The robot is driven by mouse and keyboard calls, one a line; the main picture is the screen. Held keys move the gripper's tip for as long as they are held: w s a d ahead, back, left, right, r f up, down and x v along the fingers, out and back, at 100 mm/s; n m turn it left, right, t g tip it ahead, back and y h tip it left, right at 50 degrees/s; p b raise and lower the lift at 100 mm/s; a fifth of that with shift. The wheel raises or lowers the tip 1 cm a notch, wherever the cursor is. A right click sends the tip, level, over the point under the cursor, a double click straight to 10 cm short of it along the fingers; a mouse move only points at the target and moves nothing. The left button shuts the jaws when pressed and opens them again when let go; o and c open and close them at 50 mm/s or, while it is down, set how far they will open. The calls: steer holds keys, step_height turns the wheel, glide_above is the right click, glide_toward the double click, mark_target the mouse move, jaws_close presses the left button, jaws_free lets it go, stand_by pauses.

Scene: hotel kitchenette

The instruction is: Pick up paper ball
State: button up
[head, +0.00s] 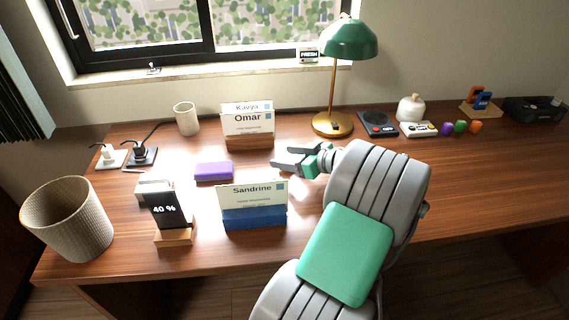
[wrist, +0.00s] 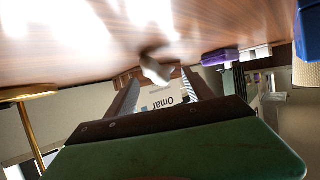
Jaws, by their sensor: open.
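A small crumpled pale object, which looks like the paper ball (wrist: 155,69), shows in the wrist view against the wooden desk, in line with the gap between the fingertips. I cannot tell whether it is fully between the fingers or just beyond them. My gripper (head: 279,161) is open and low over the desk in the head view, pointing left, between the two name cards. It also shows in the wrist view (wrist: 159,78), its two fingers apart.
The Omar name card (head: 247,122) stands behind my gripper, the Sandrine card (head: 252,205) in front. A purple block (head: 214,171) lies to the left. The green lamp (head: 333,123) stands behind right. A wicker bin (head: 68,222) is at far left. The desk's right front is clear.

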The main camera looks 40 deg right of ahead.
steer(key=x, duration=0.3)
steer(key=shift+w+f, duration=0.25)
steer(key=shift+w, duration=0.1)
jaws_close()
stand_by(0.4)
